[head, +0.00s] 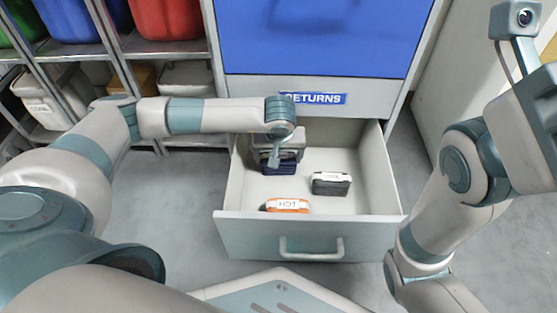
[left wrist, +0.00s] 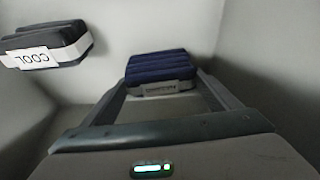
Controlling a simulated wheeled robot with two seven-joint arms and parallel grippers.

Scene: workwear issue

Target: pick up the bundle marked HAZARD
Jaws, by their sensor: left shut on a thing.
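A navy-blue folded bundle (head: 280,167) is at the back left of the open drawer, partly hidden by my left arm. In the left wrist view the navy bundle (left wrist: 160,68) sits between the fingertips, with a pale label whose print is too small to read surely. My left gripper (left wrist: 160,84) is shut on this navy bundle. An orange bundle (head: 287,206) with a label reading HOT lies at the drawer's front. A dark grey bundle (head: 331,185) lies right of the navy one; its label reads COOL in the left wrist view (left wrist: 45,45). My right gripper is out of view.
The pale drawer (head: 309,234) is pulled out under a blue cabinet front with a RETURNS sign (head: 313,98). Shelves with coloured bins (head: 167,18) stand at the left.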

